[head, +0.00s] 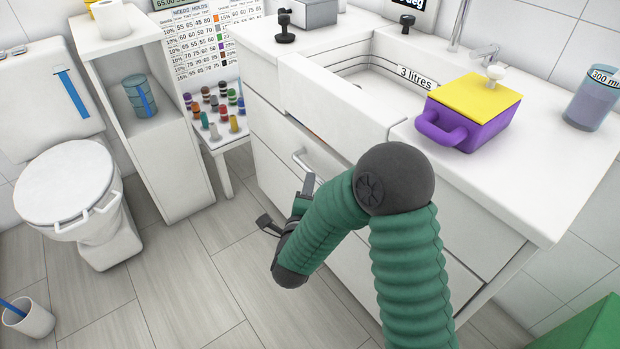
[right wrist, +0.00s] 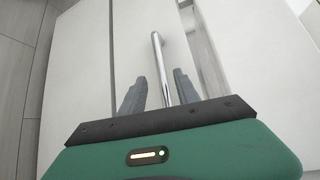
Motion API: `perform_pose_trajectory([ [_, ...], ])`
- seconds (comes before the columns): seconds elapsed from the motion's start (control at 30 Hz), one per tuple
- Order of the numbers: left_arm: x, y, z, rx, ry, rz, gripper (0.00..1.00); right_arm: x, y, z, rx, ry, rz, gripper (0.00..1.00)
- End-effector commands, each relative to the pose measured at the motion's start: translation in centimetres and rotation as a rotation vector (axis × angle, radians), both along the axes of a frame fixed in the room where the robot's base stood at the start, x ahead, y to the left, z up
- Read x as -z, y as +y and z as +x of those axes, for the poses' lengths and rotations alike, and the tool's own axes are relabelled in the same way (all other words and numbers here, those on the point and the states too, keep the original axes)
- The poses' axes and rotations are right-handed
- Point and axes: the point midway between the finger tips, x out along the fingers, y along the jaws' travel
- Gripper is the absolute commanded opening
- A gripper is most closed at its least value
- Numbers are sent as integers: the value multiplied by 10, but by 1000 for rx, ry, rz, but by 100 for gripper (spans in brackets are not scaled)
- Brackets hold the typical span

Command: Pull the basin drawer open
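The basin (head: 350,110) is set in the white counter, with white drawer fronts below it. The basin drawer (head: 272,150) has a silver bar handle (head: 303,161); a narrow gap shows along the drawer's upper edge. My right gripper (head: 286,201) is in front of the drawer. In the right wrist view the gripper (right wrist: 161,80) is open, with a finger on each side of the handle (right wrist: 159,55); I see space beside the bar and cannot tell if either finger touches it. My arm hides part of the drawer fronts. My left gripper is not in view.
A purple box with a yellow lid (head: 470,108) and a measuring beaker (head: 592,98) stand on the counter. A toilet (head: 70,185), a shelf unit (head: 165,150) and a small table with coloured bottles (head: 228,151) are at left. The floor (head: 185,285) before the drawers is clear.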

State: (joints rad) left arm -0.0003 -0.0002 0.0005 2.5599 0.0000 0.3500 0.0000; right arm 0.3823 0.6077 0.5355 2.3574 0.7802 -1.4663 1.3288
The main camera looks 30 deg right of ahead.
Motion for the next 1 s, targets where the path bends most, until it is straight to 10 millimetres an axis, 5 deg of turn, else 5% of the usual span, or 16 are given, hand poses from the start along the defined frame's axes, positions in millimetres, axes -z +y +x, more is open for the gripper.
perform_pose_trajectory([
  [0.3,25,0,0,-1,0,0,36,11,-40,48,0,-1,1,38],
  [0.63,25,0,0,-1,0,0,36,10,-44,53,-2,1,0,38],
  [0.93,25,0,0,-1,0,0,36,10,-44,53,-2,1,0,0],
  [1.0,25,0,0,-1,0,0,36,10,-44,53,-1,2,1,0],
])
